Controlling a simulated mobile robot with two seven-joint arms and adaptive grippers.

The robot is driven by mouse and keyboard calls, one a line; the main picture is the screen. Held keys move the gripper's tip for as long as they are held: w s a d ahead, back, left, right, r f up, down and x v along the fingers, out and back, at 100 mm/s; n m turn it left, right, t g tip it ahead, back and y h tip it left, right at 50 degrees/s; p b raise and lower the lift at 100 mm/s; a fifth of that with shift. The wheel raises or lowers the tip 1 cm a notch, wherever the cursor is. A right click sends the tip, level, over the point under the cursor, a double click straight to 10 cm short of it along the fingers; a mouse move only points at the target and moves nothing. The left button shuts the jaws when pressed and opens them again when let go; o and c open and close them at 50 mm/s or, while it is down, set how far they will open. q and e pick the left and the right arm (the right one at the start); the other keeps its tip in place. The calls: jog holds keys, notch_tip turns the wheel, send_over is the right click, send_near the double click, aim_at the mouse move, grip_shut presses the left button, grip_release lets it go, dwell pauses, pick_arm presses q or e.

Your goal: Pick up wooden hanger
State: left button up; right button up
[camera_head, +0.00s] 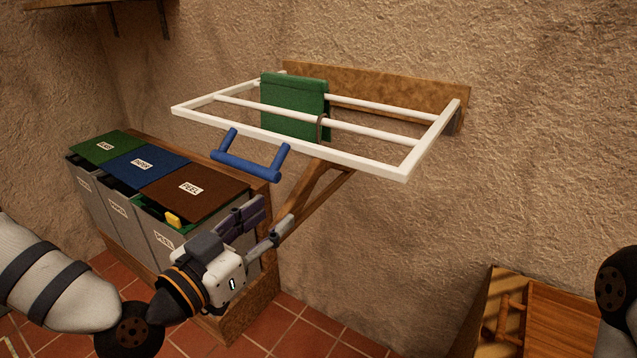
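The wooden hanger (321,193) appears as a brown angled wooden frame below the white rack. A thin dark hook (319,128) loops around a rack rail above it, and I cannot tell for sure that it belongs to the hanger. My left gripper (276,211) is at the hanger's lower left end, with its two dark fingers apart. The near finger overlaps that end in the picture; I cannot tell whether they touch. My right gripper is not in view; only part of my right arm shows at the right edge.
The white wall rack (290,141) spans above my gripper, with a green cloth (294,106) over it. A blue U-shaped bar (249,166) is at its front. Lidded bins (194,187) stand left. A wooden crate (550,322) is at lower right.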

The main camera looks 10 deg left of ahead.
aim_at(298, 198)
pick_arm(q)
jog(key=x, duration=0.7)
jog(key=shift+d+f+b, duration=0.25)
jog(key=shift+f+b, duration=0.05)
jog(key=shift+w+d+r, duration=0.1)
jog(key=shift+w+r, duration=0.05)
jog(key=shift+w, duration=0.2)
grip_shut()
